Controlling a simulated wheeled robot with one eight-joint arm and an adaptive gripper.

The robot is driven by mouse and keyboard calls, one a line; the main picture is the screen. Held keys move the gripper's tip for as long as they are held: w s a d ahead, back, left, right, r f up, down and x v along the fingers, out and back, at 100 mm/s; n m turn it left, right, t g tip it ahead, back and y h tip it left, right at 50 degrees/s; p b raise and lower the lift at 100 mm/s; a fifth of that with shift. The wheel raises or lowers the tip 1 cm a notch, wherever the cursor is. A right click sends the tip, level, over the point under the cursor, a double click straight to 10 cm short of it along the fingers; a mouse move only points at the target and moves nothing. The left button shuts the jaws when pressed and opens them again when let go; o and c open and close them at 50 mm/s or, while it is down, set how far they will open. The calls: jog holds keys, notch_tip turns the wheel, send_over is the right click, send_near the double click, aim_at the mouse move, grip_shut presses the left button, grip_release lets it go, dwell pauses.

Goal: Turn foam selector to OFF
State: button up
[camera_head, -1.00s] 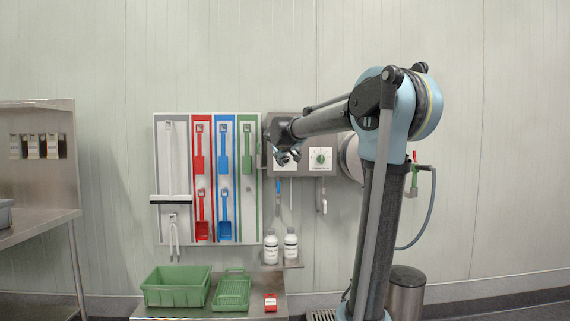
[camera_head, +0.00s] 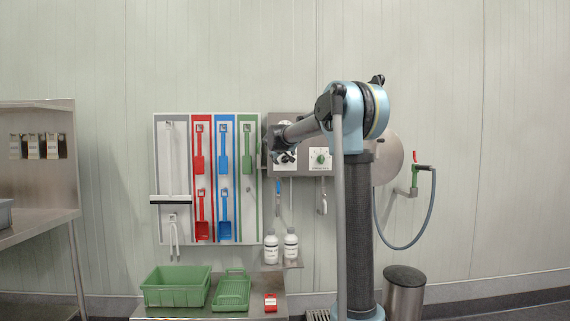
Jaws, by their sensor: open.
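A grey steel control box (camera_head: 300,121) hangs on the wall right of the tool board. On its right half a white plate carries a round green knob (camera_head: 320,156); its lettering is too small to read. A second white plate (camera_head: 288,142) on the left half is mostly hidden behind my gripper (camera_head: 283,158). My gripper is open and small in view, in front of that left plate. I cannot tell whether it touches anything there, which plate is the foam selector, or where a selector points.
Two white bottles (camera_head: 291,246) stand on a small shelf below the box. Left is a board with red, blue and green tools (camera_head: 225,170). A green crate (camera_head: 177,299) sits on a steel table. A hose reel (camera_head: 390,158) and a bin (camera_head: 404,291) are at right.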

aim_at(285, 159)
jog(key=x, duration=0.8)
jog(key=shift+w, duration=0.1)
jog(key=c, duration=1.1)
